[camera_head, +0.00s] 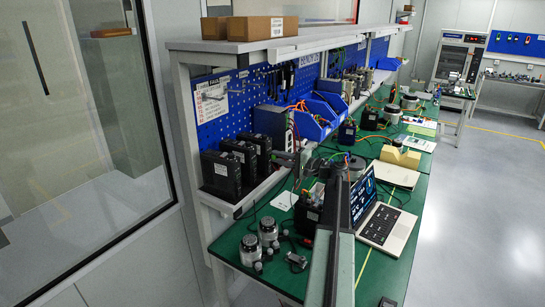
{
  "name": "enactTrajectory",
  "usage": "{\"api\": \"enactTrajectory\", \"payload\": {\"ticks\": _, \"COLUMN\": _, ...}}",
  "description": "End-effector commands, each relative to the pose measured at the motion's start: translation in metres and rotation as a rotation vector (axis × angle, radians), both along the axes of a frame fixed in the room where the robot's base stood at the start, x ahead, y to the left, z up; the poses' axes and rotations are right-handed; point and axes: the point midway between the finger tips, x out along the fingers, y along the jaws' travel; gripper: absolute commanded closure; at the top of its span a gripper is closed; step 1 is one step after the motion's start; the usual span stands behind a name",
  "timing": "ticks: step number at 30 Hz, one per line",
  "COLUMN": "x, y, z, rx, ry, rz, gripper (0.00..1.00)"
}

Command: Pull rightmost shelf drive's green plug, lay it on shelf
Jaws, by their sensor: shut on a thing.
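Three black drives stand in a row on the grey shelf (247,203) above the green bench. The rightmost drive (258,148) is at the far end of the row. My gripper (283,158) is just to the right of this drive, at about the height of its front. It is shut on the green plug, which is mostly hidden by the fingers and very small here. I cannot tell whether the plug is still seated in the drive or apart from it. My grey arm rises from the bottom middle and hides part of the bench.
The other two drives (220,174) stand to the left. Blue bins (312,122) and wiring lie beyond the gripper. On the bench are a laptop (382,218), a black unit (307,212) and metal cylinders (250,250). The shelf's front strip is bare.

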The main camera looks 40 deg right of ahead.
Motion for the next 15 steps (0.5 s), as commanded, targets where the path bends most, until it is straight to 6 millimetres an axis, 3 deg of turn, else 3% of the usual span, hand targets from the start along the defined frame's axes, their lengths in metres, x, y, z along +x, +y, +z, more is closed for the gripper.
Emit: {"api": "enactTrajectory", "payload": {"ticks": 15, "x": -0.020, "y": -0.006, "z": 0.000, "rx": 0.000, "ry": 0.000, "rz": 0.000, "gripper": 1.00}}
